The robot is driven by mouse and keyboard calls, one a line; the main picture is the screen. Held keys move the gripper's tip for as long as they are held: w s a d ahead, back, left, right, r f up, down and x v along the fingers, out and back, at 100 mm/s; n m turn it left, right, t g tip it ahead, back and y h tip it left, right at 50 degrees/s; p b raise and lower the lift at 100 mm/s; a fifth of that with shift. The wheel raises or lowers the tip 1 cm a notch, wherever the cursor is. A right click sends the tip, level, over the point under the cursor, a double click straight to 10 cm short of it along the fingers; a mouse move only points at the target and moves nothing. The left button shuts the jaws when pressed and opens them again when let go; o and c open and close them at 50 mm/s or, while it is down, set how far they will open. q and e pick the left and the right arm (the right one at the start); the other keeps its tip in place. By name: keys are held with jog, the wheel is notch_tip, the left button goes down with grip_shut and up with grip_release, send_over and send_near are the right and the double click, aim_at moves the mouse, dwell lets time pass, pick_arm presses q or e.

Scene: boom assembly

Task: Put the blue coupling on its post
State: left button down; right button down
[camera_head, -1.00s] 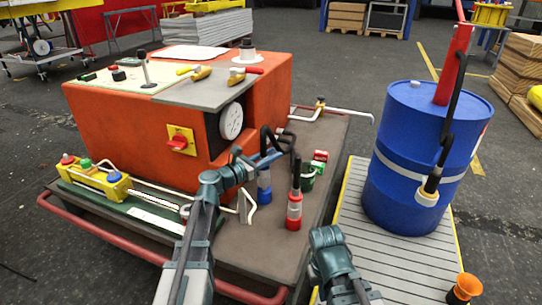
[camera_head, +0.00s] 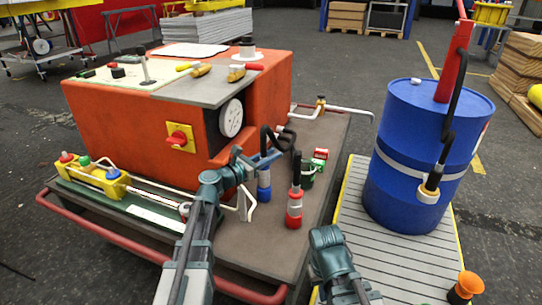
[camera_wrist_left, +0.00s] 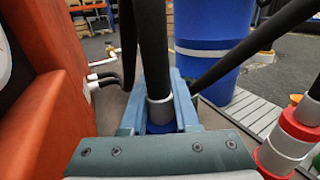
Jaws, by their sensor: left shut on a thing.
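The blue coupling (camera_head: 264,188) is upright at the end of a black hose, low over the cart top beside the orange housing. My left gripper (camera_head: 264,158) is around it near its upper end. In the left wrist view its fingers (camera_wrist_left: 158,112) are closed on both sides of a grey collar, with a little of the blue coupling (camera_wrist_left: 160,128) showing below. The coupling's lower end is small, and I cannot tell whether it touches a post. No post shows clearly under it. My right gripper (camera_head: 326,238) is in front of the cart; its fingertips are hidden.
A red coupling (camera_head: 294,208) on a black hose stands close to the right, with a green one (camera_head: 307,175) behind it. The orange housing (camera_head: 150,120) is close on the left. A blue drum (camera_head: 415,150) stands right. A yellow block (camera_head: 92,175) has coloured caps.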

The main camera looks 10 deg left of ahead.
pick_arm(q)
jog(key=shift+f, duration=0.3)
jog(key=shift+r, duration=0.3)
jog(key=shift+r+p, duration=0.5)
jog(key=shift+p, duration=0.05)
jog(key=shift+r, duration=0.1)
jog(key=shift+f+b, duration=0.75)
jog(key=shift+f, duration=0.1)
dwell(0.6)
jog(key=c, duration=0.9)
grip_release()
jog(key=shift+v, duration=5.5)
